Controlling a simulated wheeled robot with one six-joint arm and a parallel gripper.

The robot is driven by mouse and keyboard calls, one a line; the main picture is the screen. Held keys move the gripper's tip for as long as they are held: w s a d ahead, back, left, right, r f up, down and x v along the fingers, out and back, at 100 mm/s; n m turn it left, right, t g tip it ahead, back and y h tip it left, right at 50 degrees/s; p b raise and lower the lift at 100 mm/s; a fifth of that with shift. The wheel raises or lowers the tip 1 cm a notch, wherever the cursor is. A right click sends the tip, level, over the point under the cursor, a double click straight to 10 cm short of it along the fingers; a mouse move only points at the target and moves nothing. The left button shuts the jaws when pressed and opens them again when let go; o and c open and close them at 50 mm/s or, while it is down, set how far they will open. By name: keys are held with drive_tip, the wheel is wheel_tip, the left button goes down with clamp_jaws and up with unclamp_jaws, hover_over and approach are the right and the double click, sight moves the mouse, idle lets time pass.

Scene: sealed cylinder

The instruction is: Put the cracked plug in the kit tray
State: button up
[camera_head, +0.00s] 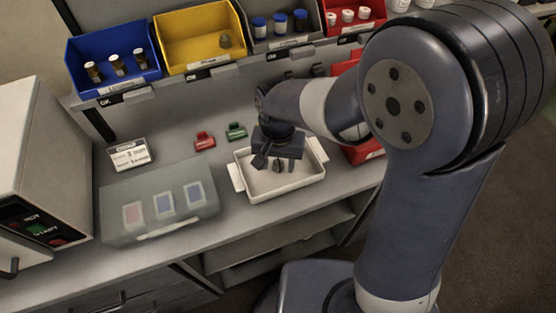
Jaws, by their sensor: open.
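A white tray with side handles (312,152), which looks like the kit tray, stands on the bench at centre. My gripper (268,163) points down over the inside of this tray, with its fingers apart. I cannot make out whether anything lies in the tray under the fingers. My arm hides part of the bench to the right of the tray.
A translucent case with coloured cards (160,212) lies left of the tray. Red (204,141) and green (236,131) clips lie behind it. Blue (112,82), grey (268,39) and red (352,25) bins line the back. A machine (40,165) stands far left.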

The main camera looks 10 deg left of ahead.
sight(278, 162)
wheel_tip(278, 162, up, 12)
drive_tip(key=shift+r+p, duration=0.2)
drive_tip(key=shift+p, duration=0.1)
drive_tip(key=shift+c, duration=0.3)
idle(1.2)
